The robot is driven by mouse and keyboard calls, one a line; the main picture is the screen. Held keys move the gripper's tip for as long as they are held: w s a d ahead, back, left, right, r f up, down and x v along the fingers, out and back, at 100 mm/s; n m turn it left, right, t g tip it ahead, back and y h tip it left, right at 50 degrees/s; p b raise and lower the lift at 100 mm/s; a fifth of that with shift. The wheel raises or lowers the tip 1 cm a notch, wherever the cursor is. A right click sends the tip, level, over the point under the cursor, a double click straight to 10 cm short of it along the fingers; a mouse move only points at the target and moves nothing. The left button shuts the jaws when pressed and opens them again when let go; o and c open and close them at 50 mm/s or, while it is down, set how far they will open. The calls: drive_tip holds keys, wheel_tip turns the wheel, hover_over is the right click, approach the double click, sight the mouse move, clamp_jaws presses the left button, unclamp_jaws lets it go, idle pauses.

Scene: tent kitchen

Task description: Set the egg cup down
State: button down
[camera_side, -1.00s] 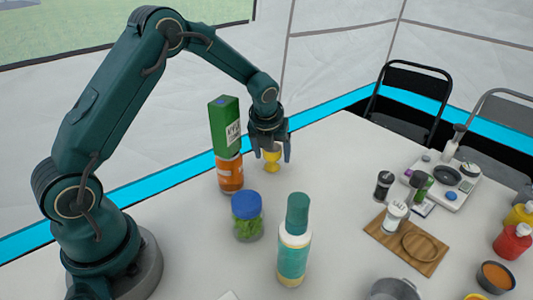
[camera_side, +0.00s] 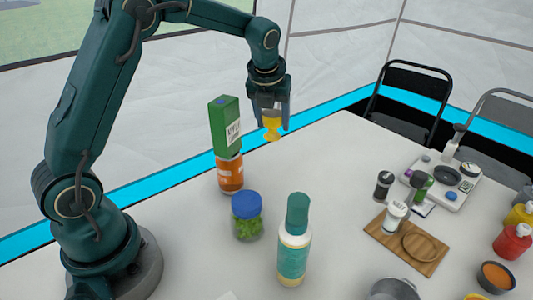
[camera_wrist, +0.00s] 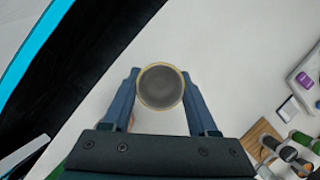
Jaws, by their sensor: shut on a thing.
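A yellow egg cup (camera_side: 272,128) is held upright between the fingers of my gripper (camera_side: 272,115), above the back part of the white table. In the wrist view the egg cup (camera_wrist: 160,87) shows from above as a round dark opening with a thin yellow rim, between the two fingertips of my gripper (camera_wrist: 161,92). The gripper is shut on it. The cup's foot is clear of the table in the side view and hidden in the wrist view.
A blue-lidded jar (camera_side: 247,216) and a teal-capped bottle (camera_side: 294,245) stand nearer. A wooden board (camera_side: 405,240) lies right. The table (camera_side: 325,165) between is clear.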

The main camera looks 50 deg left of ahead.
drive_tip(key=shift+s+r, duration=0.15)
drive_tip(key=shift+r, duration=0.05)
drive_tip(key=s+d+m+h, duration=0.1)
drive_tip(key=s+d+m, duration=0.25)
drive_tip(key=d, duration=1.05)
wheel_tip(320, 180, down, 5)
drive_tip(key=shift+s+r, duration=0.15)
drive_tip(key=shift+n+t, duration=0.25)
drive_tip(key=shift+t, duration=0.05)
drive_tip(key=shift+f, duration=2.3)
drive_tip(key=shift+f, duration=0.2)
drive_tip(key=shift+c, duration=0.9)
unclamp_jaws()
drive_tip(key=shift+r, duration=0.15)
